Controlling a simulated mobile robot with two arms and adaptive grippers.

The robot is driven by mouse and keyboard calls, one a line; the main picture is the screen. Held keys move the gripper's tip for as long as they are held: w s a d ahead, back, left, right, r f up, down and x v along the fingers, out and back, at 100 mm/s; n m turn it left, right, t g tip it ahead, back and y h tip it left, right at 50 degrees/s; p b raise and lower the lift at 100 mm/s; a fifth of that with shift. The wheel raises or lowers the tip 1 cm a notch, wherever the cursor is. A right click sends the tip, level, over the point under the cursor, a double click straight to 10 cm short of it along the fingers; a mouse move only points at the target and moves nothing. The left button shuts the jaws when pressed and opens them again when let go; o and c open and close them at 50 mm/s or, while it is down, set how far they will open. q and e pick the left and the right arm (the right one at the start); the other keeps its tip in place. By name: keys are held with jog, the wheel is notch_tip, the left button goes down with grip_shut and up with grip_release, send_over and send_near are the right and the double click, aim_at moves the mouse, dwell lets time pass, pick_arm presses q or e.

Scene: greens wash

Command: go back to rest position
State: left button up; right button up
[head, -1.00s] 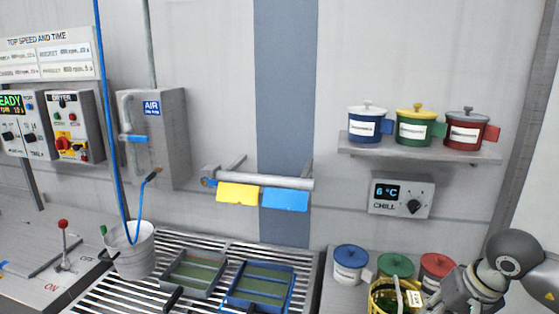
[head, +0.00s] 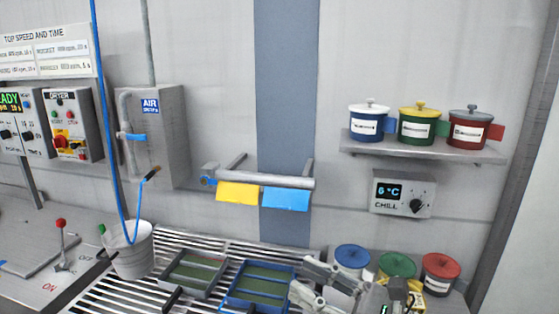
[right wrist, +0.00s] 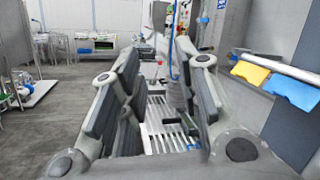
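My right gripper (head: 318,285) is at the bottom of the head view, right of the blue-rimmed tray. In the right wrist view its two fingers (right wrist: 165,100) stand wide apart with nothing between them, so it is open and empty. My left gripper is in neither view.
A slatted drain surface (head: 210,248) holds a grey-rimmed tray (head: 172,284) and a blue-rimmed tray (head: 240,266). A white bucket (head: 132,255) stands left.

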jog(key=w+d+m+t+h, duration=0.1)
jog(key=d+m+t+h, duration=0.25)
jog(key=m, duration=0.45)
jog(key=w+d+f+m+t+h, duration=0.1)
jog(key=w+d+m+t+h, duration=0.2)
jog(key=m, duration=0.4)
jog(key=d+m+t+h, duration=0.2)
jog(key=m+t+h, duration=0.25)
jog(key=m, duration=0.35)
jog(key=s+d+f+m+g+h, duration=0.3)
jog(key=d+f+m+g+h, duration=0.15)
jog(key=f+m, duration=0.55)
jog(key=s+d+f+m+g+h, duration=0.3)
jog(key=d+f+m+h, duration=0.2)
jog(key=f+m, duration=0.45)
jog(key=s+a+f+m+g+y, duration=0.25)
jog(key=s+f+m+g, duration=0.6)
jog(key=s+f, duration=0.75)
jog(key=s+f+n+g, duration=0.1)
jog(key=s+f, duration=0.1)
jog(key=f, duration=1)
jog(key=s+f+g, duration=0.1)
jog(key=s+f, duration=0.1)
jog(key=f, duration=1)
jog(key=s+d+f+g, duration=0.1)
jog(key=s+d+f, duration=0.2)
jog(key=s+f, duration=1.2)
jog(key=shift+s+f+h, duration=0.3)
jog(key=shift+s, duration=0.45)
